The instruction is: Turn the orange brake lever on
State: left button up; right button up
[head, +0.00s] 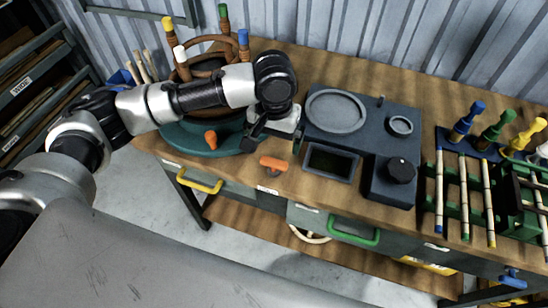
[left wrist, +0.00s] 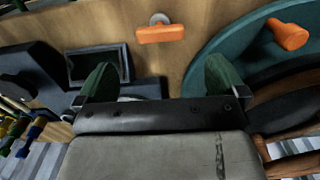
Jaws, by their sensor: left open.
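An orange bar-shaped lever (head: 273,163) on a round grey mount sits near the front edge of the wooden workbench. It also shows at the top middle of the left wrist view (left wrist: 160,34). A second orange part, a knob (head: 210,140), sits on the teal round base (head: 178,143) to its left; the knob also shows in the left wrist view (left wrist: 289,36). My left gripper (head: 276,136) is open and empty just behind the bar-shaped lever, apart from it. Its two green-tipped fingers (left wrist: 163,82) are spread in the left wrist view. My right gripper is not seen.
A dark grey unit (head: 348,139) with a round plate, screen and black knob stands right of the gripper. A brown rattan frame with coloured pegs (head: 243,38) rises from the teal base. Drawers with yellow (head: 200,181) and green (head: 353,235) handles lie below. Green racks (head: 455,207) stand right.

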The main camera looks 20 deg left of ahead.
aim_at(274, 161)
pick_arm(q)
notch_tip(274, 161, down, 8)
jog(key=shift+f, duration=0.2)
jog(key=c, duration=0.9)
